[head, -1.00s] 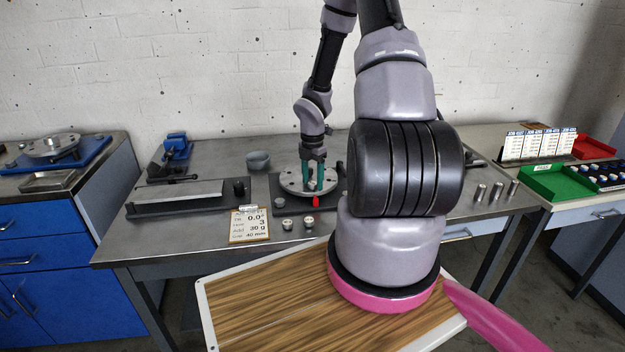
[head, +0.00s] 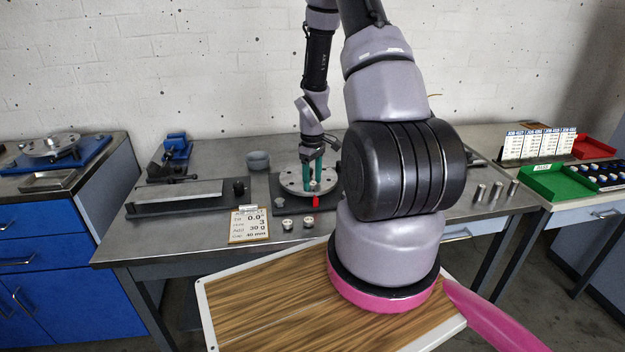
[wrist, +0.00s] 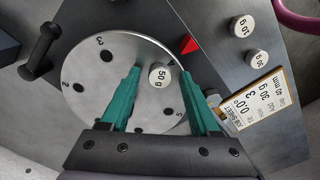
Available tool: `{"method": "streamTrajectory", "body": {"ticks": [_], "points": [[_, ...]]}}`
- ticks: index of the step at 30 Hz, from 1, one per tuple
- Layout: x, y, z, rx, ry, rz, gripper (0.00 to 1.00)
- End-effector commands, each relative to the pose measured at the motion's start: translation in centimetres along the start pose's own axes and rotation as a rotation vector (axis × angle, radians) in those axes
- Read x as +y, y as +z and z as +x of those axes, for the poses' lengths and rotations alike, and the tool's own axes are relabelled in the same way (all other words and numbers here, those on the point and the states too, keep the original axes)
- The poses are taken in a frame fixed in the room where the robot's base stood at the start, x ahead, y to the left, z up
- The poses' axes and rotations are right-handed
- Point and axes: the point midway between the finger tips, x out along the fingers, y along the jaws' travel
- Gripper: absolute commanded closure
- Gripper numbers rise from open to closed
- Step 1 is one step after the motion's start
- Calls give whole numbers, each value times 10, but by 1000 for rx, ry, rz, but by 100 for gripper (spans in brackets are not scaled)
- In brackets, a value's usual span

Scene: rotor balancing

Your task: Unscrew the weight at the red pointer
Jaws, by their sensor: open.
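The rotor (wrist: 85,85) is a round steel disc with numbered holes; it also shows in the head view (head: 291,186). A weight marked 50 g (wrist: 159,75) sits on the disc near its rim, by the number 4. The red pointer (wrist: 188,45) stands just outside the rim, close to that weight; in the head view the pointer (head: 316,202) is at the front of the disc. My gripper (wrist: 155,85) is open, with its green fingers over the disc on either side of the weight. I cannot tell whether the fingertips touch it. In the head view my gripper (head: 312,185) points down at the disc.
Two loose weights, 10 g (wrist: 241,29) and 30 g (wrist: 257,60), rest beside the rotor. A job sheet (wrist: 251,100) lies near them. A black knob (wrist: 28,74) stands on the other side. A grey bowl (head: 258,160) is behind left; several metal cylinders (head: 495,191) stand right.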

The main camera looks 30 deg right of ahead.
Motion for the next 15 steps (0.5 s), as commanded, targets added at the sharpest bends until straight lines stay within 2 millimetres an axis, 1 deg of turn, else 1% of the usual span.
{"method": "streamTrajectory", "body": {"ticks": [5, 6, 8, 9, 10, 11, 15], "points": [[0, 0, 0, 0, 0, 4, 38], [0, 0, 0, 0, 0, 3, 41], [0, 0, 0, 0, 0, 2, 64], [0, 0, 0, 0, 0, 2, 80], [0, 0, 0, 0, 0, 1, 91], [0, 0, 0, 0, 0, 1, 100], [0, 0, 0, 0, 0, 0, 100]]}}
